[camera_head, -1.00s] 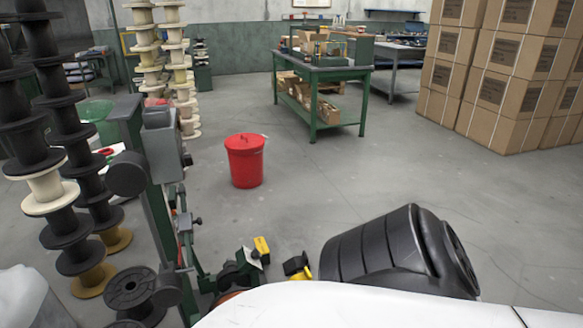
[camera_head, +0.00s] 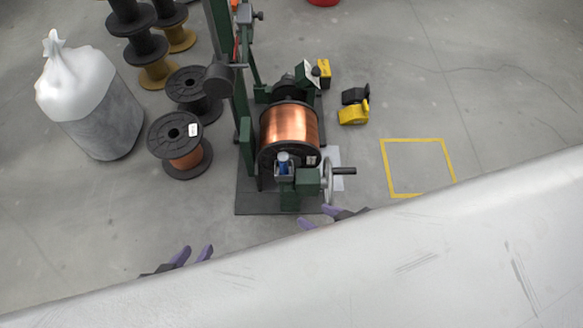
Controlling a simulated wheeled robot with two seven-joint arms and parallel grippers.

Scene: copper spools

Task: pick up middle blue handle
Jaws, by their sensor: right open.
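The blue handle (camera_head: 284,160) is a small blue knob with a pale top. It stands at the near end of the green winding machine (camera_head: 308,182), just in front of a large copper spool (camera_head: 290,124). My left gripper (camera_head: 193,254) is at lower left, with two purple fingertips apart and nothing between them, well away from the handle. My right gripper (camera_head: 317,216) is just below the machine's hand wheel, its purple fingertips spread and empty, apart from the blue handle. Both arms are mostly hidden below the pale foreground edge.
A hand wheel with a black crank (camera_head: 343,171) sticks out right of the machine. Black-flanged spools (camera_head: 176,130) and a white sack (camera_head: 80,80) stand at left. A yellow pedal (camera_head: 353,113) lies right of the machine. The yellow-taped floor square (camera_head: 418,142) is empty.

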